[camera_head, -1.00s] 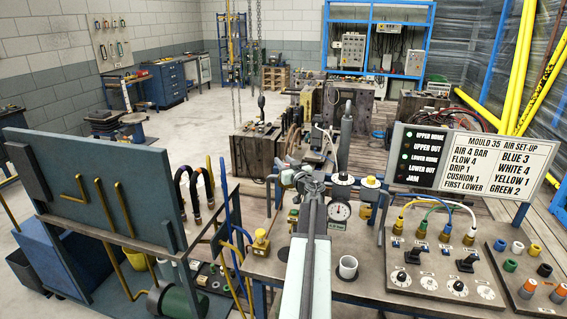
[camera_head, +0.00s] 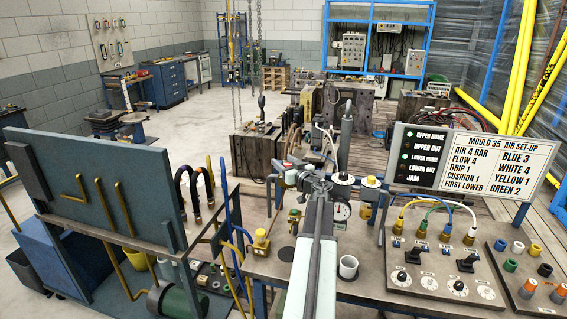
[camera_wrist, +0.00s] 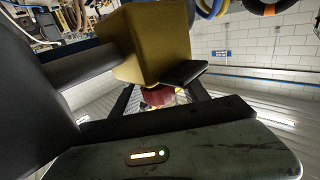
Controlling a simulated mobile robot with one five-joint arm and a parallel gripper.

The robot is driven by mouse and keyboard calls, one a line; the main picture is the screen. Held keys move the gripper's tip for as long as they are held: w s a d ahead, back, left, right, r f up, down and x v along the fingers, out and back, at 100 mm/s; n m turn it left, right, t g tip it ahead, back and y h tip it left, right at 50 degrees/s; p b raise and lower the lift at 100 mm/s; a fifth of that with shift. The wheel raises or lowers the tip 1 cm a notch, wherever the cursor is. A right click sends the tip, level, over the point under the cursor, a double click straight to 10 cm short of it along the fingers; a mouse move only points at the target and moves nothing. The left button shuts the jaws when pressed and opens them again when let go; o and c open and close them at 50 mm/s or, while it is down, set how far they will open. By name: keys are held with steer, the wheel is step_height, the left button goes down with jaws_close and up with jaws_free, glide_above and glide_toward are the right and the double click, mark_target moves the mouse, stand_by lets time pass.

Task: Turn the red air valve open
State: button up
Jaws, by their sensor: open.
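A small red part (camera_wrist: 158,96), likely the red air valve, shows in the wrist view below a brass-yellow block (camera_wrist: 152,45). It is partly covered, and its turn position cannot be made out. My gripper (camera_wrist: 160,88) is open, with dark fingers on either side of the red part; I cannot tell whether they touch it. In the head view my arm reaches forward over the bench, its end (camera_head: 318,182) just left of the round pressure gauge (camera_head: 341,212). The red valve is not distinguishable there, probably hidden behind my arm.
A control panel (camera_head: 440,272) with knobs and coloured hoses lies farther right, below the set-up sign (camera_head: 485,158). A yellow fitting (camera_head: 261,240) and a frame with a blue panel (camera_head: 95,190) stand left.

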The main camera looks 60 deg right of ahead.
steer(key=v, duration=0.7)
steer(key=shift+s, duration=0.3)
steer(key=shift+a, duration=0.1)
